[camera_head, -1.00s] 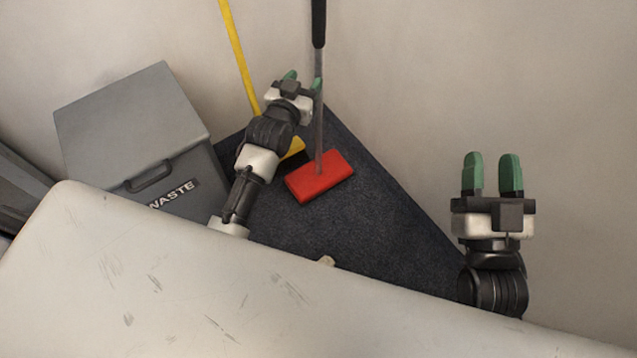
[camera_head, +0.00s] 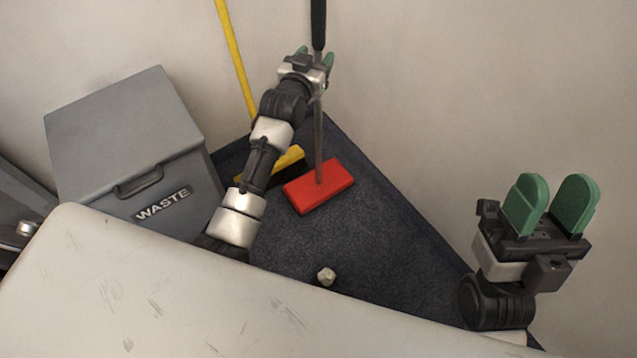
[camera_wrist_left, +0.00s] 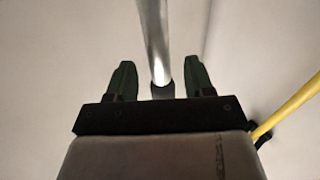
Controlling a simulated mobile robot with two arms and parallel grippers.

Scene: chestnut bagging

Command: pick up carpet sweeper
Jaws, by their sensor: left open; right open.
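The carpet sweeper has a red head (camera_head: 319,187) on the dark mat and a thin grey pole with a black grip (camera_head: 318,22) at the top, standing upright in the corner. My left gripper (camera_head: 315,58) is open at the pole, just below the black grip. In the left wrist view the grey pole (camera_wrist_left: 154,42) runs between the two green fingers (camera_wrist_left: 158,82), and the fingers stand apart from it. My right gripper (camera_head: 549,205) is open and empty at the right, away from the sweeper.
A yellow broom (camera_head: 238,60) leans beside the sweeper, its yellow and black head partly behind my left arm. A grey bin marked WASTE (camera_head: 125,135) stands at the left. A small pale lump (camera_head: 326,276) lies on the dark mat (camera_head: 370,235). Pale walls close the corner.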

